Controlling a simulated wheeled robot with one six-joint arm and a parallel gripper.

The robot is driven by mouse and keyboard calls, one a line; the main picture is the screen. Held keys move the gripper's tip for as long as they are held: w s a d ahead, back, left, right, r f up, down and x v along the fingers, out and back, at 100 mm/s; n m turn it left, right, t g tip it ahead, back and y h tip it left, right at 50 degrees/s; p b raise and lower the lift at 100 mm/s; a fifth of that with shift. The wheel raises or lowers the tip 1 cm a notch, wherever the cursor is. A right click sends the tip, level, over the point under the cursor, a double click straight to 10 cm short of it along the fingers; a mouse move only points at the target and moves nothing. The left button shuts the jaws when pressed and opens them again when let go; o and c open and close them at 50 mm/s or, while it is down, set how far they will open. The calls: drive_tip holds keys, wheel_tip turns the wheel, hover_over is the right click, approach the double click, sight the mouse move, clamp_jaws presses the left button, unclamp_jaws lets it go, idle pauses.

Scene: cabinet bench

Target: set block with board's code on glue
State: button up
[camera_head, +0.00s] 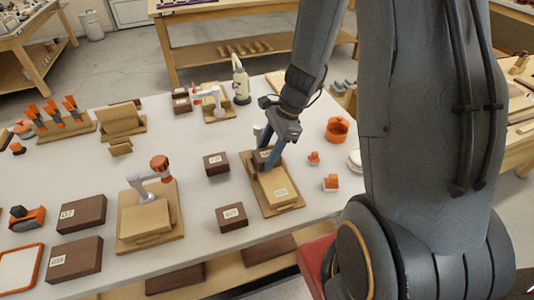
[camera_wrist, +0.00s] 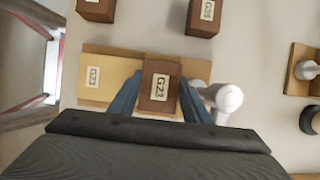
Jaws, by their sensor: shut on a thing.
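My gripper (camera_head: 268,158) is shut on a dark brown block (camera_wrist: 159,88), with one blue finger on each side. The block's label reads G23 in the wrist view. The block is over the wooden board (camera_wrist: 197,70), beside a lighter wood piece (camera_wrist: 100,78) whose label also reads G23. In the head view the held block (camera_head: 260,155) is at the far end of the board (camera_head: 258,188), behind the lighter piece (camera_head: 278,188). I cannot tell whether the block touches the board. No glue shows; the block and fingers cover part of the board.
Two loose brown blocks (camera_head: 216,163) (camera_head: 231,217) lie left of the board. A white clamp part (camera_wrist: 226,97) stands close beside my finger. Small orange items (camera_head: 331,182) lie to the right. A bottle (camera_head: 241,82) and another clamp fixture (camera_head: 216,103) stand behind.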

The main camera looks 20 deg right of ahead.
drive_tip(key=shift+s+f, duration=0.15)
drive_tip(key=shift+f, duration=0.05)
drive_tip(key=o, duration=1.6)
drive_tip(key=shift+s+f, duration=0.1)
drive_tip(key=shift+s, duration=0.05)
drive_tip(key=shift+c, duration=0.2)
drive_tip(key=shift+w+r+p, duration=0.15)
drive_tip(key=shift+r+p, duration=0.85)
drive_tip(key=shift+r, duration=0.15)
drive_tip(key=shift+w+r+p, duration=0.1)
drive_tip(key=shift+r+p, duration=0.9)
drive_tip(key=shift+r, duration=0.1)
drive_tip(key=shift+r+p, duration=1.4)
drive_tip(key=shift+r, duration=0.05)
